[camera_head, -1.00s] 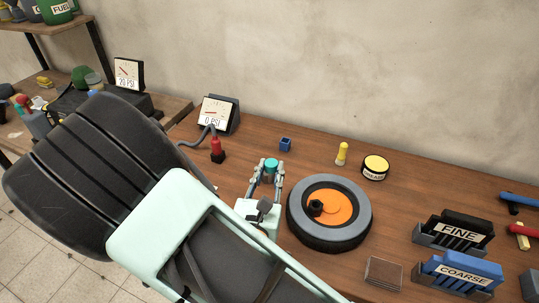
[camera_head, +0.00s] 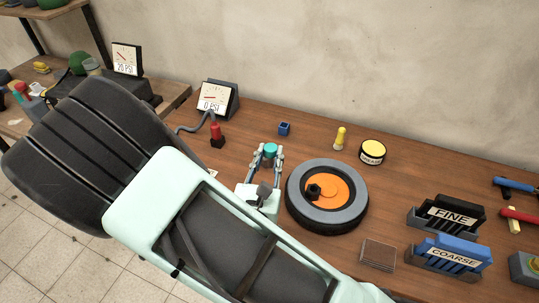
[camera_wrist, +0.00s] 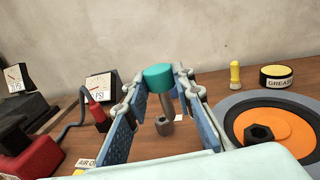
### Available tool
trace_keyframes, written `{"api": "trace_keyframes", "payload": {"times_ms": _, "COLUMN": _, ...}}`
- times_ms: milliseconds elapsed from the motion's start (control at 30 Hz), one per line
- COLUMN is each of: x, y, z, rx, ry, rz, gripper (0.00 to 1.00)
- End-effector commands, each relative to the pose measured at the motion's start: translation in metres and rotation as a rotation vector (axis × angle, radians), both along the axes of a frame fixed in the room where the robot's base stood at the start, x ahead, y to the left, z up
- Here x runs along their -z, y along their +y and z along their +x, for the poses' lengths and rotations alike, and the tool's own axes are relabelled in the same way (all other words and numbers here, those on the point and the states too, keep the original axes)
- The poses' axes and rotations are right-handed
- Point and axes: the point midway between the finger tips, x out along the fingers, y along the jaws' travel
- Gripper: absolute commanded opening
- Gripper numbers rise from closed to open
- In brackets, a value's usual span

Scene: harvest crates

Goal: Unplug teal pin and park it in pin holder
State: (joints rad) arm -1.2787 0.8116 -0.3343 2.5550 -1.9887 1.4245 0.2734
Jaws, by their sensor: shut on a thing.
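The teal pin (camera_wrist: 158,77) has a teal cap and a grey shaft running down to a small dark end piece. My gripper (camera_wrist: 157,80) is shut on its cap, with a fingertip on each side. In the head view the teal cap (camera_head: 270,150) shows between the fingertips of my gripper (camera_head: 269,152), left of the wheel and over the bench. I cannot tell whether the lower end touches anything. No pin holder can be identified with certainty. A small blue block (camera_head: 284,128) with a dark top stands behind my gripper.
The wheel (camera_head: 290,206) with an orange hub lies close to the right of my gripper. A red fitting (camera_head: 217,134) and a 0 PSI gauge (camera_head: 214,100) stand to the left and behind. A yellow peg (camera_head: 340,138) and a grease tin (camera_head: 372,152) stand behind the wheel.

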Motion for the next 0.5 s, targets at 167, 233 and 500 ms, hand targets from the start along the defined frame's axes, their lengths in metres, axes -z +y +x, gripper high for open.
{"api": "trace_keyframes", "payload": {"times_ms": 167, "x": -0.01, "y": 0.0, "z": 0.0, "rx": 0.0, "ry": 0.0, "rz": 0.0, "gripper": 0.0}}
{"api": "trace_keyframes", "payload": {"times_ms": 233, "x": -0.012, "y": 0.0, "z": 0.0, "rx": 0.0, "ry": 0.0, "rz": 0.0, "gripper": 0.0}}
{"api": "trace_keyframes", "payload": {"times_ms": 500, "x": -0.023, "y": 0.0, "z": 0.0, "rx": 0.0, "ry": 0.0, "rz": 0.001, "gripper": 0.0}}
